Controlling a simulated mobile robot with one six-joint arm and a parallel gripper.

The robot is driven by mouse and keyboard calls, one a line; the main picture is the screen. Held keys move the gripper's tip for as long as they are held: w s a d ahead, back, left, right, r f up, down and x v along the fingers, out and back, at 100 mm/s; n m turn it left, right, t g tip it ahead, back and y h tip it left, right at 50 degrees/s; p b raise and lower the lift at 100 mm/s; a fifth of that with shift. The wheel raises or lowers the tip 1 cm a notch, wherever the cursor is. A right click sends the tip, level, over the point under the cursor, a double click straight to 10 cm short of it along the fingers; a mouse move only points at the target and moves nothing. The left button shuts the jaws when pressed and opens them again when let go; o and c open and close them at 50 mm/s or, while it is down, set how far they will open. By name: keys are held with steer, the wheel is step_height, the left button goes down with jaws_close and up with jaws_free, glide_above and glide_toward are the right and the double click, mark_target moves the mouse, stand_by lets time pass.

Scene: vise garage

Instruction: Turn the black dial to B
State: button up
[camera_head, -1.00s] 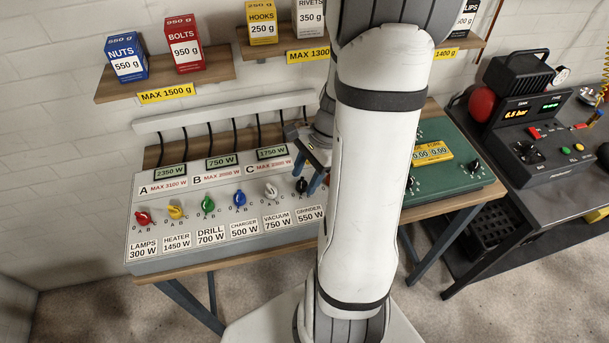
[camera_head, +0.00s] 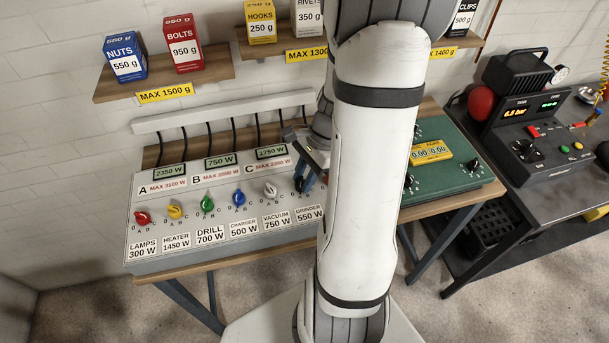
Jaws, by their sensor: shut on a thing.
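The black dial (camera_head: 298,185) is the rightmost dial on the grey power panel (camera_head: 150,258), above the label GRINDER 550 W (camera_head: 309,214). Displays on the panel read 2350 W for A (camera_head: 170,171), 750 W for B (camera_head: 221,161) and 1750 W for C (camera_head: 272,152).
Red (camera_head: 142,218), yellow (camera_head: 175,212), green (camera_head: 207,204), blue (camera_head: 239,198) and white (camera_head: 271,190) dials stand in a row left of the black one. My arm blocks the panel's right end. A green box (camera_head: 450,180) stands to the right. Shelves with boxes hang above.

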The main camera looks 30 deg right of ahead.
steer(key=n+g, duration=0.1)
steer(key=n, duration=0.3)
steer(key=shift+w+g, duration=0.2)
steer(key=shift+g, duration=0.2)
steer(key=shift+w+a+n+g+h, duration=0.1)
steer(key=shift+n+g+h, duration=0.35)
steer(key=shift+n, duration=1.65)
steer(key=o, duration=1)
steer(key=v, duration=0.8)
